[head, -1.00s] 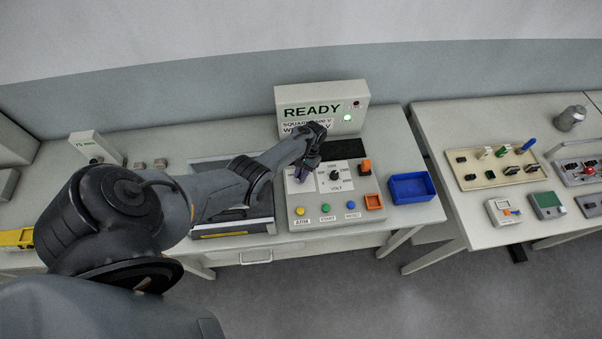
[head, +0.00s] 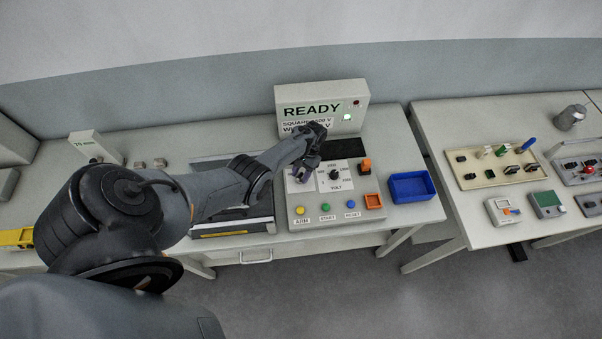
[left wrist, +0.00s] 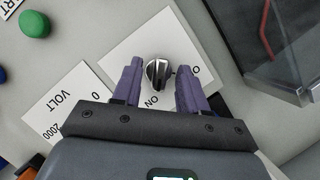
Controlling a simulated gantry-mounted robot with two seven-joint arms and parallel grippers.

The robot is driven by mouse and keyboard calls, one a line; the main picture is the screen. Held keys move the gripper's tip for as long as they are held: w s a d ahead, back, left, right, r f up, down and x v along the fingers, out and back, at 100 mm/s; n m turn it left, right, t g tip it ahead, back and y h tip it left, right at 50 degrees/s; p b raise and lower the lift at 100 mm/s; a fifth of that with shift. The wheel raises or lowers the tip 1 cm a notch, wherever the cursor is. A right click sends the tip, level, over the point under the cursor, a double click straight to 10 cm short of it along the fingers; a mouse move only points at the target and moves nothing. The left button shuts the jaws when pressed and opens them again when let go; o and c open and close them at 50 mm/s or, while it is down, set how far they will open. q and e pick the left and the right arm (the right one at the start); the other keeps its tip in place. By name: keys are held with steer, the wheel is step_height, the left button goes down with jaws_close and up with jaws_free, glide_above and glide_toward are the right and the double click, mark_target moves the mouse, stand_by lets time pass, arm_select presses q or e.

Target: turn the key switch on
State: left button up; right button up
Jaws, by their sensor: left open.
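The key switch (left wrist: 158,73) is a round silver and black knob with a raised bar, on a white label plate. In the left wrist view the bar points roughly toward the "ON" print below it; an "O" print at right is partly covered by a finger. My left gripper (left wrist: 158,66) is open, with one purple finger on each side of the switch and a gap on both sides. My right gripper is not in view.
The panel also has a volt dial (head: 335,175), a yellow button (head: 299,211), a green button (head: 325,208), a blue button (head: 350,204) and an orange switch (head: 365,166). A display box (head: 322,96) reading "READY" stands behind. A blue bin (head: 411,187) is at right.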

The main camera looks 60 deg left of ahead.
arm_select(q)
steer(key=shift+w+r, duration=0.1)
steer(key=v, duration=1)
steer(key=shift+r+p, duration=0.3)
steer(key=shift+p, duration=0.15)
